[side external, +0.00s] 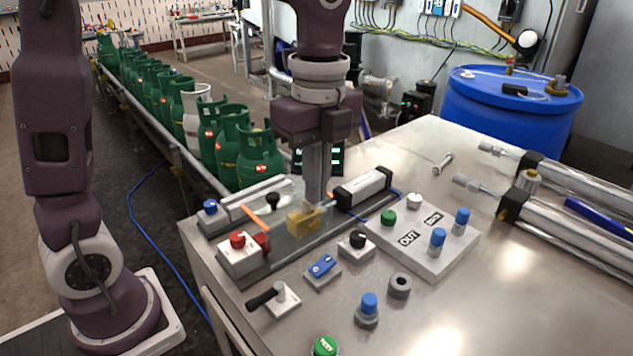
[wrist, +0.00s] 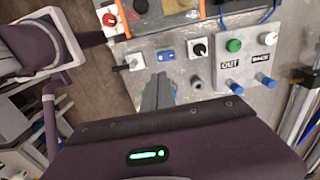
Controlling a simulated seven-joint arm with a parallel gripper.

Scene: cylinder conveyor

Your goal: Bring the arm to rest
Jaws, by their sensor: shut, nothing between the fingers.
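My gripper (side external: 317,185) is shut and empty. In the side external view it points down over the metal table, just in front of or above a small brass block (side external: 303,220) beside a pneumatic cylinder (side external: 362,189). Whether the fingers touch the block cannot be told. In the wrist view the closed fingers (wrist: 157,92) show over the table, below the blue switch (wrist: 165,55) and the black knob (wrist: 198,50). My arm comes down from the top of the side external view.
The table holds a red button box (side external: 240,252), a blue switch (side external: 322,266), a lever (side external: 272,296), and a panel (side external: 425,245) marked OUT and BACK. Green gas cylinders (side external: 258,158) line a conveyor behind. A blue drum (side external: 512,105) stands at the back right. The front right tabletop is clear.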

